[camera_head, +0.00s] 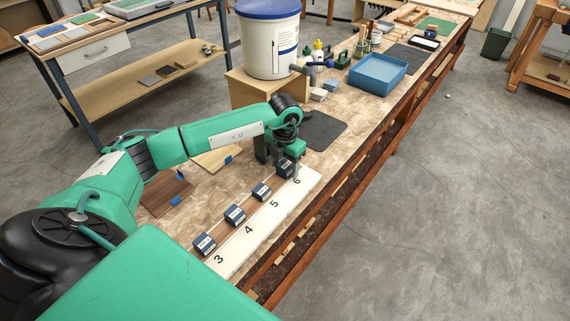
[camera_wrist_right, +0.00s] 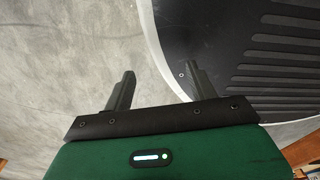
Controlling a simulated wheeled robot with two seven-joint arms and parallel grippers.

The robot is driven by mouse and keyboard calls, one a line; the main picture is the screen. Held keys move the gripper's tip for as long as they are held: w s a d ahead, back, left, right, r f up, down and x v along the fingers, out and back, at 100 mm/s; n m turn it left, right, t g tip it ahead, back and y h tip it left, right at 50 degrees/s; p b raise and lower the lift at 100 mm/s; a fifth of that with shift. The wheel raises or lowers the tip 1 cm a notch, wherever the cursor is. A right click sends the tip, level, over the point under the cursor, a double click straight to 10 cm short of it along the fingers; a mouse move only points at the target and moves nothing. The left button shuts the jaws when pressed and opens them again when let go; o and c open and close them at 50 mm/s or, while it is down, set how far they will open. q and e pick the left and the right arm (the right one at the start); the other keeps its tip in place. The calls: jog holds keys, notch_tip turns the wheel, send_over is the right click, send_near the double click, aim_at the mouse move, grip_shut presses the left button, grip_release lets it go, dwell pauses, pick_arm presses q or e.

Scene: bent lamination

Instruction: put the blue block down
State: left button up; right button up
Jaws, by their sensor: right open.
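A dark blue block (camera_head: 285,168) with a pale label is beside the number 6 on the white numbered board (camera_head: 236,250). My left gripper (camera_head: 287,164) is right at this block, with a finger on its right side. The far finger is hidden, so I cannot tell whether the jaws are closed on it. Similar blue blocks stand in line with it, beside 3 (camera_head: 204,244), 4 (camera_head: 235,215) and 5 (camera_head: 261,192). My right gripper (camera_wrist_right: 160,83) is open and empty in the right wrist view, over grey floor and a dark ribbed surface.
A white bucket with a blue lid (camera_head: 269,45) stands on a wooden box behind the left gripper. A dark mat (camera_head: 322,131), a blue tray (camera_head: 377,73) and small bottles lie further along the bench. Brown wood sheets (camera_head: 166,195) lie left of the blocks.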

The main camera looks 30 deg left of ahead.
aim_at(285, 164)
jog(key=shift+s, duration=0.15)
pick_arm(q)
jog(key=shift+r, duration=0.5)
notch_tip(285, 164, up, 11)
jog(key=b, duration=0.1)
jog(key=shift+r, duration=0.2)
pick_arm(e)
jog(key=shift+w+d+f, duration=0.3)
jog(key=shift+w+f, duration=0.05)
jog(key=shift+w, duration=0.2)
jog(key=shift+w+a, duration=0.1)
